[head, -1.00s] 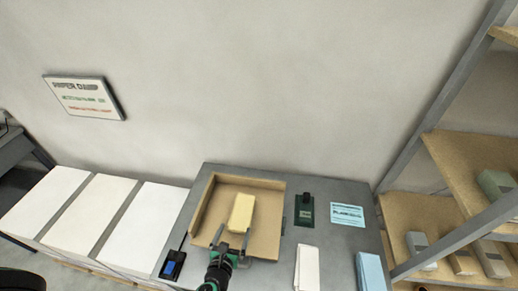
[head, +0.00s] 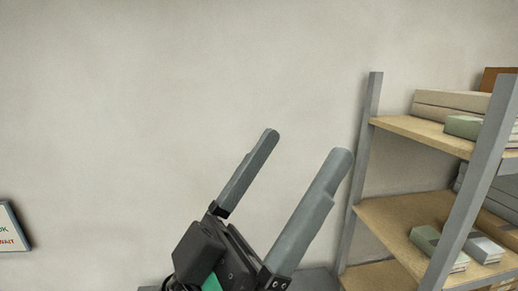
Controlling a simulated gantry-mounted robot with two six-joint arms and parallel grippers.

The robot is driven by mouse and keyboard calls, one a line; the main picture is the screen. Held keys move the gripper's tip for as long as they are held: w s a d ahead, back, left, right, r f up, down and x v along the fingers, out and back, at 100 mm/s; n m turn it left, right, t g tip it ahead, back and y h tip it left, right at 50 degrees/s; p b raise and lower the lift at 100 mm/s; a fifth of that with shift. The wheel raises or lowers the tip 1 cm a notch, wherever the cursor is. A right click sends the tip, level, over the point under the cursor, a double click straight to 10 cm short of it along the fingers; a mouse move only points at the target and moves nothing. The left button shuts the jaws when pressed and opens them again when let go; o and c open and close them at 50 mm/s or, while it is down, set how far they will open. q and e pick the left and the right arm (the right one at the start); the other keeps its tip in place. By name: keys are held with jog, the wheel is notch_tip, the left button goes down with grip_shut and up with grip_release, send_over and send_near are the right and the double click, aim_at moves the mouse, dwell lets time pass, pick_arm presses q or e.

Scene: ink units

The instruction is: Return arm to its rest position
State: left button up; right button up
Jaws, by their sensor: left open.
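My left gripper (head: 291,163) is large and close in the head view, raised in front of the bare wall. Its two grey fingers point up and to the right. They are spread apart with nothing between them. My right gripper is not in view. The grey table (head: 318,279) shows only as a small strip at the bottom edge, partly behind the gripper. The tray and yellow block are out of view.
A shelf rack with a grey post (head: 361,170) stands at the right. Its wooden shelves (head: 392,218) hold several boxes. A wall sign (head: 11,228) is cut off at the left edge. The space left of the gripper is clear.

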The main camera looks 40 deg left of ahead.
pick_arm(q)
jog(key=a+r+y, duration=0.1)
jog(key=y, duration=0.1)
jog(key=s+a+r+y, duration=0.1)
jog(key=y, duration=0.1)
jog(key=shift+s+a+r+n+t+y, duration=0.1)
jog(key=shift+a+n+t+y, duration=0.1)
jog(key=shift+n+t+y, duration=0.15)
